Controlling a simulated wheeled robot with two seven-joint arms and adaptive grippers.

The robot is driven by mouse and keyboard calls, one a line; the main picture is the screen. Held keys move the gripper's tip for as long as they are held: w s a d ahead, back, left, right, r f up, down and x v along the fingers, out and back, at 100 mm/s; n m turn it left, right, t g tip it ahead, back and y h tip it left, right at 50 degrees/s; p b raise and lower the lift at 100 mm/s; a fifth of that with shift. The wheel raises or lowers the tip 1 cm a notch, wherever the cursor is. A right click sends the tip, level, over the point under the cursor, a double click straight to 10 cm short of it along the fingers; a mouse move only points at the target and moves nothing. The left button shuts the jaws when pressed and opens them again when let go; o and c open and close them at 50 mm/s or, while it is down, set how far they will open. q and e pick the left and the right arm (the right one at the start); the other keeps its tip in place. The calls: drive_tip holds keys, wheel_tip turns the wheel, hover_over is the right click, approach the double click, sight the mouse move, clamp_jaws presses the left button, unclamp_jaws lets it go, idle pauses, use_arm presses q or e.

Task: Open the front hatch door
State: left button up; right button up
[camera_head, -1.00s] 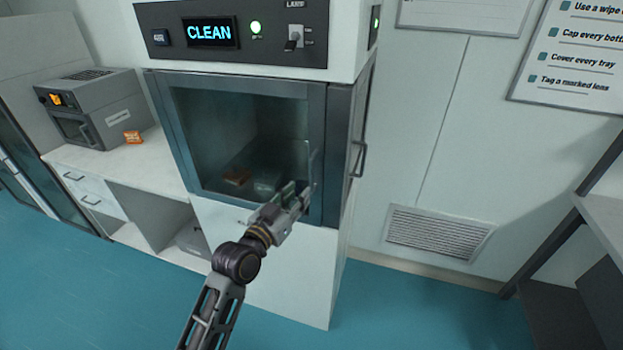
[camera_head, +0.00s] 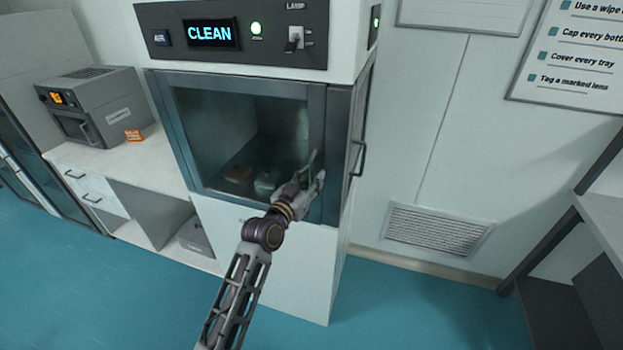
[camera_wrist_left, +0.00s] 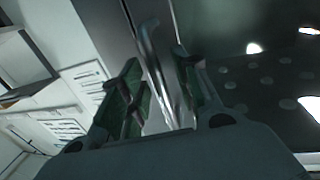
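The front hatch door (camera_head: 240,125) is a dark-framed glass panel on the white cabinet, and it looks shut. Its upright bar handle (camera_head: 313,160) is near the door's right edge, partly hidden by my gripper. My left gripper (camera_head: 318,178) is at the handle, in front of the door. In the left wrist view the handle (camera_wrist_left: 152,60) runs between the two spread fingers of my left gripper (camera_wrist_left: 158,92); contact cannot be told. My right gripper is in no view.
A side door with its own handle (camera_head: 359,158) is on the cabinet's right face. A control panel with a lamp switch (camera_head: 294,40) is above. Small items, including a brown one (camera_head: 238,174), are behind the glass. A grey oven (camera_head: 95,107) stands on the left counter.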

use_arm(q)
drive_tip(key=shift+c, duration=0.5)
clamp_jaws()
